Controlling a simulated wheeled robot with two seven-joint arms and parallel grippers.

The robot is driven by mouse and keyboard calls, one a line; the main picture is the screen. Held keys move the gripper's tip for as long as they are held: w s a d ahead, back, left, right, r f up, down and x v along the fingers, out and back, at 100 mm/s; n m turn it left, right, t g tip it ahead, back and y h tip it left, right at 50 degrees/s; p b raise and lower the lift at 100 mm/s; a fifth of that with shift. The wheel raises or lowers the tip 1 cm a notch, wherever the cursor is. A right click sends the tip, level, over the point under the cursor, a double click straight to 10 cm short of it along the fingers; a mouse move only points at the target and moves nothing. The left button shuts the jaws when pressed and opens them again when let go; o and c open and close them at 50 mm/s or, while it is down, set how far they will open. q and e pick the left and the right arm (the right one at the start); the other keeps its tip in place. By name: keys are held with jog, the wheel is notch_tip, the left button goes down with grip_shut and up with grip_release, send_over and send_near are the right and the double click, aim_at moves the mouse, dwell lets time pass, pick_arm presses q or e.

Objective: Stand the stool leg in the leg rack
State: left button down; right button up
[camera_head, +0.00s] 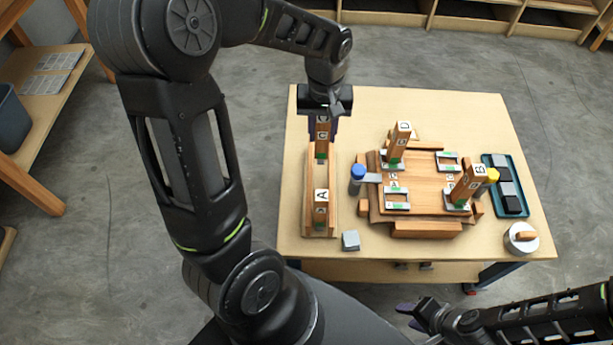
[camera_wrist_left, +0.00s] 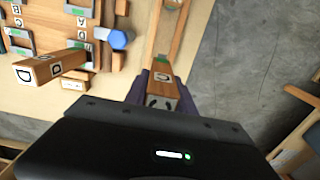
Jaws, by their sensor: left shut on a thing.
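My left gripper (camera_head: 322,112) is shut on the wooden stool leg marked C (camera_head: 322,136). In the left wrist view its purple fingers (camera_wrist_left: 160,88) stand on both sides of the leg (camera_wrist_left: 162,92). The leg is roughly upright over the far part of the leg rack (camera_head: 332,172), a long wooden frame at the table's left. I cannot tell whether its green-banded lower end is seated. Leg A (camera_head: 321,203) stands in the rack's near part. My right gripper (camera_head: 411,316) is low at the right, apart from the table, its purple fingers apart and empty.
A wooden seat board (camera_head: 425,200) with metal brackets bears upright legs D (camera_head: 400,143) and B (camera_head: 467,184). The table's far right is clear.

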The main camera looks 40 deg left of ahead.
aim_at(321, 158)
pick_arm(q)
jog(key=shift+d+r, duration=0.15)
jog(key=shift+d, duration=0.05)
jog(key=shift+f+b, duration=0.4)
jog(key=shift+f, duration=2.75)
jog(key=shift+f+b, duration=0.3)
jog(key=shift+f, duration=1.6)
jog(key=shift+f, duration=0.1)
jog(key=shift+f, duration=0.15)
jog(key=c, duration=1.1)
grip_release()
jog(key=shift+o, duration=0.2)
